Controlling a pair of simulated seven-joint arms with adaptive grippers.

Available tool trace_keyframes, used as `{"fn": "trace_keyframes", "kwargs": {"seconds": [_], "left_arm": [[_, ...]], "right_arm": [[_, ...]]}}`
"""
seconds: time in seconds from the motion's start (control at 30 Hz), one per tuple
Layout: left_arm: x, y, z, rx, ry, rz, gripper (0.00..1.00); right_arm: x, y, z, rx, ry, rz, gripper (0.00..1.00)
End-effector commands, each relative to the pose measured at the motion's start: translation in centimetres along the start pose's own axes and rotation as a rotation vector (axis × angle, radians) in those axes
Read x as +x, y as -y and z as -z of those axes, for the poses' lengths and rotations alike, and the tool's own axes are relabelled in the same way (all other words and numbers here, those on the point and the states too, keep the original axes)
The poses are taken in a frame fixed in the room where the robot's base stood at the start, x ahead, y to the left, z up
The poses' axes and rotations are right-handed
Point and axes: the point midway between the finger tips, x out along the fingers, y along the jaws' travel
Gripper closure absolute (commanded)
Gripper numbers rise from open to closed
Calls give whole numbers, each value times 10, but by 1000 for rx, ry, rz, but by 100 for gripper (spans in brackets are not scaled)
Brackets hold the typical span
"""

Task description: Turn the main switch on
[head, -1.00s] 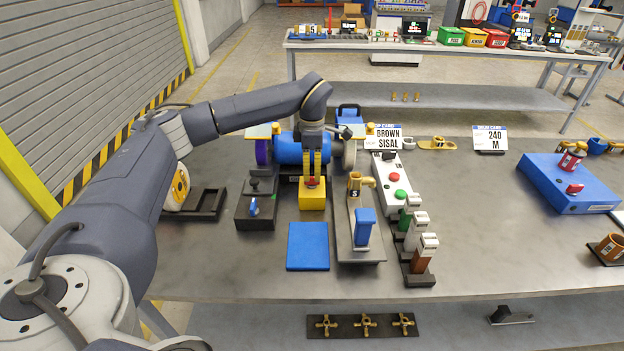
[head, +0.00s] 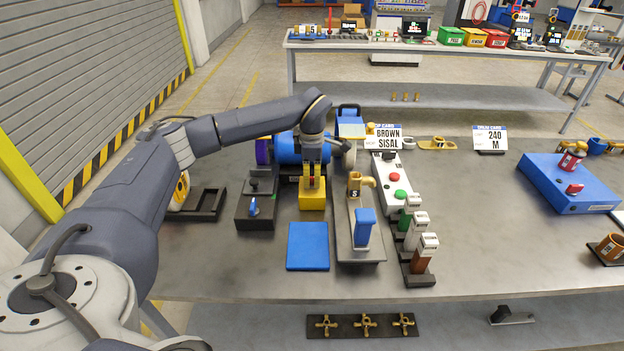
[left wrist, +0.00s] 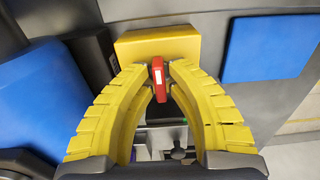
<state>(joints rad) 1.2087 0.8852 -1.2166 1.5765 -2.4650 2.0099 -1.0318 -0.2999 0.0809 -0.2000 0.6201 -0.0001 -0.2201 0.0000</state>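The main switch is a yellow box (head: 312,199) with a red handle (head: 311,183) on top, standing on the table behind a blue pad (head: 308,246). My left gripper (head: 312,177) points down over the box. In the left wrist view, its yellow fingers (left wrist: 160,66) close in on both sides of the red handle (left wrist: 158,84), which has a pale mark. The yellow box (left wrist: 158,46) lies beyond the fingertips. The fingers partly hide the handle in the head view. My right gripper is not in view.
A dark box with a blue lever (head: 253,207) stands left of the switch. A grey stand with a brass fitting and blue block (head: 364,226) stands right. A blue drum (head: 287,148) lies behind. The table's front left is clear.

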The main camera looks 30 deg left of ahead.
Motion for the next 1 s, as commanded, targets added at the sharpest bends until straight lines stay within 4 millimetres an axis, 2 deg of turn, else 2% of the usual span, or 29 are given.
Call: {"fn": "trace_keyframes", "kwargs": {"seconds": [0.03, 0.1, 0.57, 0.77, 1.0], "left_arm": [[0, 0, 0, 0, 0, 0, 92], [0, 0, 0, 0, 0, 0, 100], [0, 0, 0, -41, 0, 0, 100], [0, 0, 0, -161, 0, 0, 100], [0, 0, -1, -380, 0, 1, 100]], "right_arm": [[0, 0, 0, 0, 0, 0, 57], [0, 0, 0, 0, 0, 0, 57], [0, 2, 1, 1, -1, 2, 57], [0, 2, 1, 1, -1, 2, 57], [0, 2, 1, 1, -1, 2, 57]]}}
